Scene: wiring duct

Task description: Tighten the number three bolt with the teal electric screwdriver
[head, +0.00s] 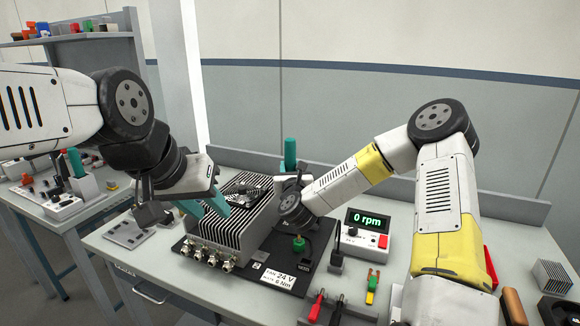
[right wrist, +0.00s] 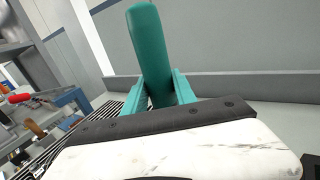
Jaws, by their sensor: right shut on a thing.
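The teal electric screwdriver (head: 290,153) stands about upright in my right gripper (head: 287,182), which is shut on it at the far right edge of the finned metal box. In the right wrist view the screwdriver's teal handle (right wrist: 150,45) rises between the two teal fingers. Its tip is hidden. A dark fan (head: 246,187) lies on top of the finned box (head: 235,222). The number three bolt cannot be made out. My left gripper (head: 205,208) is at the box's left side, its teal fingers apart and seemingly empty.
The box stands on a black mat with a label (head: 278,279) reading 24 V and 6 Nm. A control unit (head: 362,240) shows 0 rpm. Red and black probes (head: 317,306) lie in front. A small finned block (head: 552,277) is at far right. A back ledge borders the bench.

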